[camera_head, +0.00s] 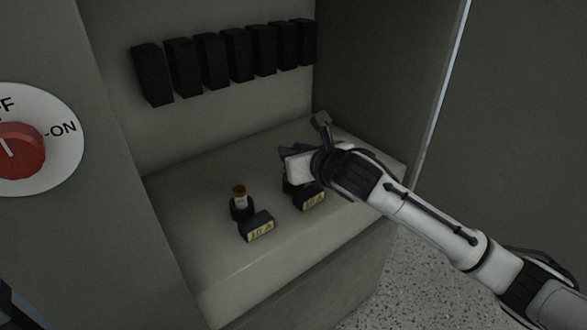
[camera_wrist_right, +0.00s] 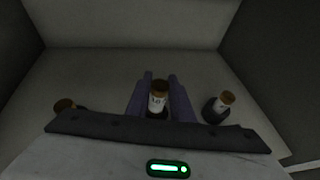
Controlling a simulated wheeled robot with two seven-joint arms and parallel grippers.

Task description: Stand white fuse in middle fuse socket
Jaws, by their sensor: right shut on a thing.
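The white fuse (camera_wrist_right: 158,98) has a brown cap and stands roughly upright between the fingers of my right gripper (camera_wrist_right: 160,92) in the right wrist view. My right gripper (camera_head: 290,160) is shut on it, above the middle fuse socket (camera_head: 309,200) with its yellow label in the head view. The hand hides the fuse and most of that socket there. A dark base shows just below the fuse in the wrist view; I cannot tell whether the fuse is seated in it.
Another fuse (camera_head: 239,195) stands in the left socket (camera_head: 257,228); a further fuse (camera_wrist_right: 225,99) stands in a dark socket at right in the wrist view. Several black blocks (camera_head: 211,60) line the back wall. A red switch (camera_head: 18,151) is far left. The ledge front (camera_head: 240,270) is clear.

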